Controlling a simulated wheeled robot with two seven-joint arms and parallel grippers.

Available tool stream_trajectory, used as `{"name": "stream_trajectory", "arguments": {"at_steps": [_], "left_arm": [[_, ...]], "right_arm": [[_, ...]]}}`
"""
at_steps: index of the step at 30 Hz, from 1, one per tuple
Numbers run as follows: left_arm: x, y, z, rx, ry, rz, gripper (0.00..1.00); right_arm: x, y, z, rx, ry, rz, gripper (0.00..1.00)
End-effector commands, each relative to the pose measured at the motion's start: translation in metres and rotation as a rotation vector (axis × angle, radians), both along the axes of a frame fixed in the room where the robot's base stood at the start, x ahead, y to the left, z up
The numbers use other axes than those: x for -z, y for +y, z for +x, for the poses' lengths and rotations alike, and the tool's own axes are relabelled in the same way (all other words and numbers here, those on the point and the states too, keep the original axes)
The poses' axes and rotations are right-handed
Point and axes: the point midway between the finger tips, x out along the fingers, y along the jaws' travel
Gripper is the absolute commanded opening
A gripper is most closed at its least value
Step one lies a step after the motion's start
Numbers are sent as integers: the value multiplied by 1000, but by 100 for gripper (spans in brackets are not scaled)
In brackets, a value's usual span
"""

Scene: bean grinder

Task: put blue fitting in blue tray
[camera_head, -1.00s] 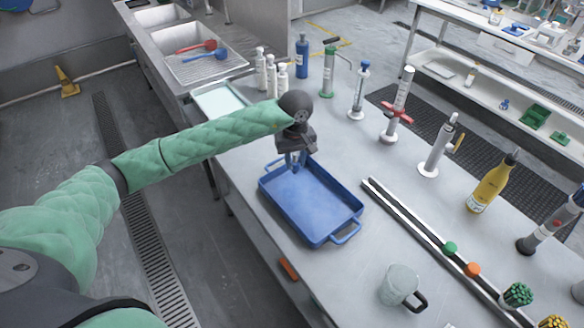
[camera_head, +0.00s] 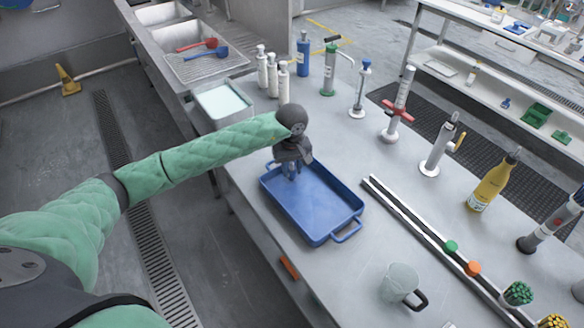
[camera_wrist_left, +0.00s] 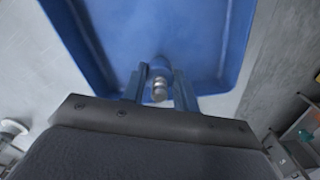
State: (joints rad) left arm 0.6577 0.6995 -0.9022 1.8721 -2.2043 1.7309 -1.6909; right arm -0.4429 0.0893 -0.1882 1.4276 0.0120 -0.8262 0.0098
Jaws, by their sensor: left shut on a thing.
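The blue tray (camera_head: 316,204) lies on the metal bench with a handle at its near right end. My left gripper (camera_head: 291,172) is over the tray's far left part, pointing down. In the left wrist view my left gripper (camera_wrist_left: 159,90) is shut on the blue fitting (camera_wrist_left: 160,72), a small piece with a blue body and a silver metal end. The tray floor (camera_wrist_left: 150,25) lies below it. I cannot tell whether the fitting touches the tray floor. In the head view the fitting is hidden by the gripper. My right gripper is not in view.
A glass jug (camera_head: 400,283) stands right of the tray. A long rail (camera_head: 425,232) with green and orange knobs lies on the bench. White bottles (camera_head: 272,76) and a light shallow container (camera_head: 222,103) stand behind the gripper. A yellow bottle (camera_head: 491,184) stands to the right.

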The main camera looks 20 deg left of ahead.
Motion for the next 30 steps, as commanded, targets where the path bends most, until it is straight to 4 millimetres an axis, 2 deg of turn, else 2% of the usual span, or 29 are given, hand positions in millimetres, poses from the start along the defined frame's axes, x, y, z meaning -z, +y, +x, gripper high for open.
{"name": "stream_trajectory", "arguments": {"at_steps": [6, 7, 10, 26, 30], "left_arm": [[2, 0, 0, 0, -1, 1, 7], [1, 0, 0, 0, 0, 0, 33], [1, 0, 0, 0, 0, 0, 51], [-2, 0, 0, 0, 1, -1, 51], [-9, 0, 1, 0, -2, 0, 51]], "right_arm": [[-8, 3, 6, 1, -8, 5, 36], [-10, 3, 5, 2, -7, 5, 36], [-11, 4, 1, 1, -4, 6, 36], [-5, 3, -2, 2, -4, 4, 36], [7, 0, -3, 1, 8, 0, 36]]}}
